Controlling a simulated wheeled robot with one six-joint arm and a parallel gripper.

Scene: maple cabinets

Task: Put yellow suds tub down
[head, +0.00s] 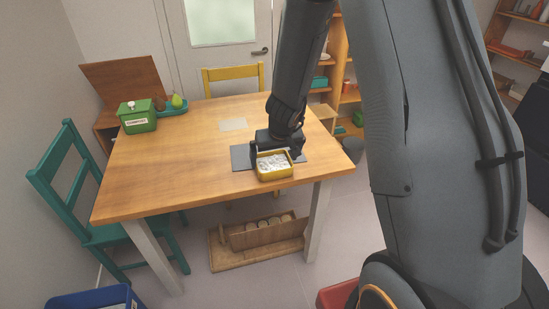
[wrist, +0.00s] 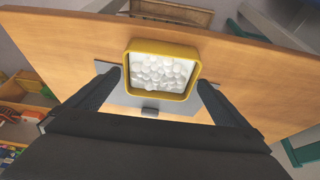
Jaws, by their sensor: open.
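The yellow suds tub (head: 274,174) is a small square tub with white foam inside. It stands upright at the front edge of the wooden table (head: 170,170), partly over a grey mat (head: 240,157). In the wrist view the tub (wrist: 187,92) lies between the two fingers of my gripper (wrist: 160,85), with a visible gap on each side. My gripper also shows in the head view (head: 276,152), reaching down just behind the tub. It is open. The tub's underside is hidden, so its contact with the mat is not directly visible.
A green labelled box (head: 137,117) and a teal tray (head: 172,109) with a pear (head: 177,101) stand at the table's back left. A pale sheet (head: 233,124) lies near the middle. A teal chair (head: 75,195) is at the left, a yellow chair (head: 233,76) behind.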

